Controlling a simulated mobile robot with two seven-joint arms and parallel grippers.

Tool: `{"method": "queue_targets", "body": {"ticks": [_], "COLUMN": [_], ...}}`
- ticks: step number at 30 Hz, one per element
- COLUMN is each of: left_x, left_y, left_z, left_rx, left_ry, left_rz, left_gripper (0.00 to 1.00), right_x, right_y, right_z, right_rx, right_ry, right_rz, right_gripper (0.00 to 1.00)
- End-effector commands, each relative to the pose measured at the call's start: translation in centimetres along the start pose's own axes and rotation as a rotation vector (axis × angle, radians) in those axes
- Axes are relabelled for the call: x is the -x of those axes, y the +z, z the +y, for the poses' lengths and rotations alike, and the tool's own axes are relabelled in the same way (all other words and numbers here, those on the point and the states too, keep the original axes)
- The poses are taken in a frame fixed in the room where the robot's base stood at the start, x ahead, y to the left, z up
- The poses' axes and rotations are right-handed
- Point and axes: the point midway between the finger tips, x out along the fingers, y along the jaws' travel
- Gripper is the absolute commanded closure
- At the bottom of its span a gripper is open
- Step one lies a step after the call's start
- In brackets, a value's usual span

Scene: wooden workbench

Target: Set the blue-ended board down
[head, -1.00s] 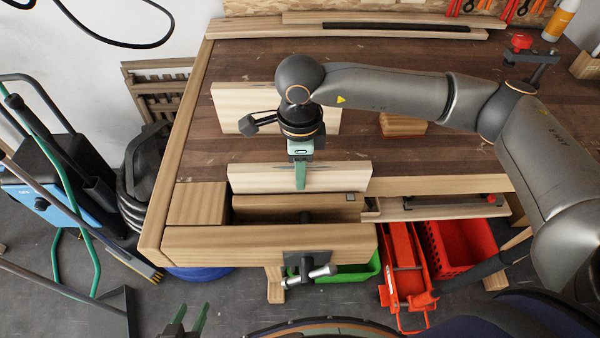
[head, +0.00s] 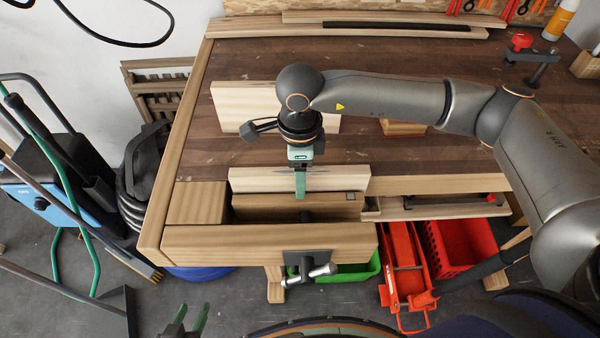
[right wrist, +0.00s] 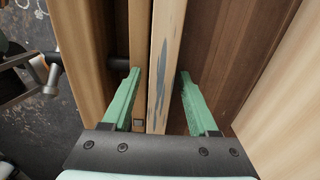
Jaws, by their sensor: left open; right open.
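The board (head: 255,180) stands on its long edge at the front of the bench, just behind the gap of the front vise (head: 265,244). Its upper edge has blue-grey streaks, seen in the right wrist view (right wrist: 161,70). My right gripper (right wrist: 158,88) is open, one green finger on each side of the board with a gap showing beside it. In the head view, my right gripper (head: 301,180) points down over the board's middle. The board's lower edge is hidden. My left gripper (head: 186,322) is open and empty at the bottom of the head view, away from the bench.
A wide pale board (head: 232,105) is on the bench top behind my right gripper. A small wooden block (head: 402,127) sits right of it, partly under my right arm. Long strips (head: 350,28) lie along the back. The bench top left of the wide board is clear.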

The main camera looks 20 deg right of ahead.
Motion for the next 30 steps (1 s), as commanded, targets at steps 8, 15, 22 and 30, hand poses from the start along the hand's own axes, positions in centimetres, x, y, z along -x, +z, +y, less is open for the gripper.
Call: {"method": "queue_targets", "body": {"ticks": [8,15,22,30], "left_x": [0.0,-0.2,-0.3,-0.3], "left_y": [-0.2,0.1,0.3,0.3], "left_z": [0.0,-0.1,-0.1,-0.1], "left_rx": [0.0,0.0,0.001,0.001], "left_ry": [0.0,-0.001,-0.001,-0.001], "left_rz": [0.008,0.007,0.003,0.001], "left_gripper": [0.5,0.5,0.5,0.5], "right_x": [3.4,8.7,11.7,12.3], "right_y": [0.1,0.1,0.0,0.0], "right_z": [-0.1,-0.1,0.0,0.0], "right_rx": [0.001,0.0,0.0,0.0], "right_ry": [-0.004,-0.005,-0.001,0.0], "right_rz": [-0.004,-0.002,0.0,0.0], "right_gripper": [0.4,0.4,0.4,0.4]}}
